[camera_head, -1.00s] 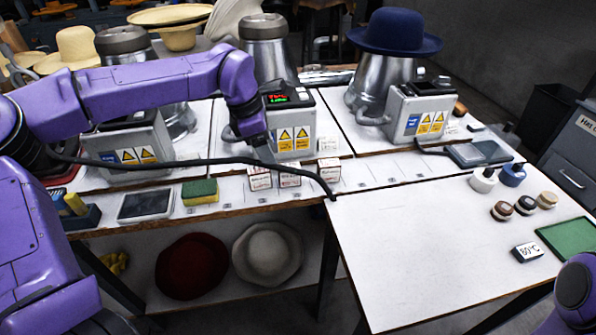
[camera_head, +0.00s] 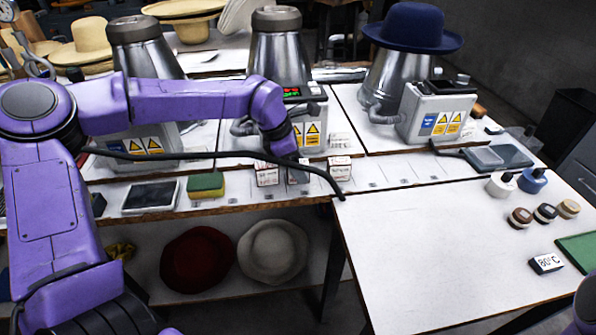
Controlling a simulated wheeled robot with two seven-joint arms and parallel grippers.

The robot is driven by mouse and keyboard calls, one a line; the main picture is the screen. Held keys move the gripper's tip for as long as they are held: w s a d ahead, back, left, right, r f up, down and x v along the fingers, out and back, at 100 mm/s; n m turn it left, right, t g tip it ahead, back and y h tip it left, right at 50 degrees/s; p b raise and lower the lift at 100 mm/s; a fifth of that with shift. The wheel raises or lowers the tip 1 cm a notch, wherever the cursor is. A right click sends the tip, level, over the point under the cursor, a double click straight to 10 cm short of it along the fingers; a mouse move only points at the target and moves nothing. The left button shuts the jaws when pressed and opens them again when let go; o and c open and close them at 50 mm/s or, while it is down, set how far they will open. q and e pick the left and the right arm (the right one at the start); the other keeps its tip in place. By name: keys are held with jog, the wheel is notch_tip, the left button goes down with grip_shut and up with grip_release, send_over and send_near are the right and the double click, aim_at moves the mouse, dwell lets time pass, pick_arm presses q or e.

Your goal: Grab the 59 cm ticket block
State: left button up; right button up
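Several small white ticket blocks with red print stand along the front strip of the bench: a left one (camera_head: 267,176), a middle one (camera_head: 299,178) and a right one (camera_head: 340,170). Their print is too small to read, so I cannot tell which is 59 cm. My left gripper (camera_head: 294,164) points down at the middle block, its fingers mostly hidden by the purple wrist and the dark cable. I cannot tell whether it touches the block or how wide it is open. My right gripper is out of view; only a bit of purple arm shows at the lower right.
A green-yellow sponge (camera_head: 206,185) and a dark pad (camera_head: 150,196) lie left of the blocks. Metal hat presses (camera_head: 280,60) stand behind, one under a blue hat (camera_head: 412,27). An 80°C block (camera_head: 546,263) sits on the mostly clear right table (camera_head: 430,250).

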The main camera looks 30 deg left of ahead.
pick_arm(q)
jog(key=c, duration=1.1)
jog(key=shift+o, duration=0.2)
jog(key=shift+r, duration=0.15)
